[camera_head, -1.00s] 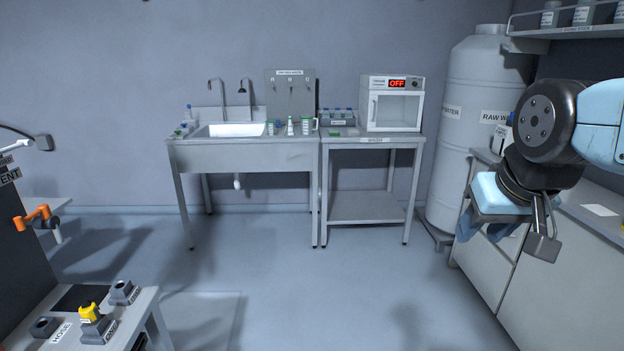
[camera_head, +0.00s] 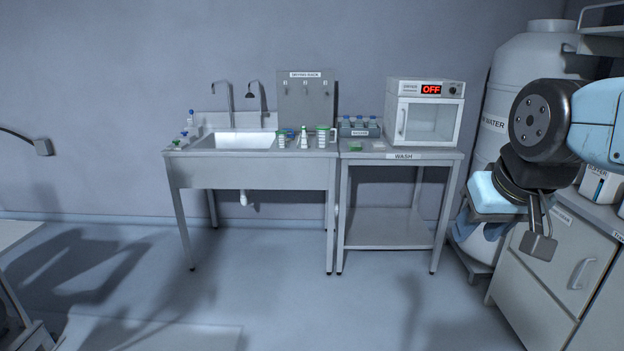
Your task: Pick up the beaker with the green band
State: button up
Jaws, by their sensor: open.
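Small vessels stand in a row at the right end of the sink bench, just right of the basin. The rightmost, a pale beaker with a green band near its top (camera_head: 321,139), stands upright. Left of it is a narrow pale flask (camera_head: 303,139), then another small vessel with a darker, greenish or bluish band (camera_head: 281,139); they are too small to tell finer detail. My gripper (camera_head: 539,232) hangs at the right of the view, pointing down, open and empty. It is far nearer to me than the beaker and well to its right.
The sink bench (camera_head: 250,174) has two taps and a drying rack board (camera_head: 306,105) behind. A WASH table (camera_head: 400,156) to its right holds a bottle rack (camera_head: 359,130) and an oven (camera_head: 432,112). A water tank (camera_head: 530,65) and cabinet (camera_head: 565,265) stand right. Floor ahead is clear.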

aim_at(281, 135)
jog(key=u, duration=0.15)
jog(key=i, duration=3.75)
jog(key=u, duration=0.05)
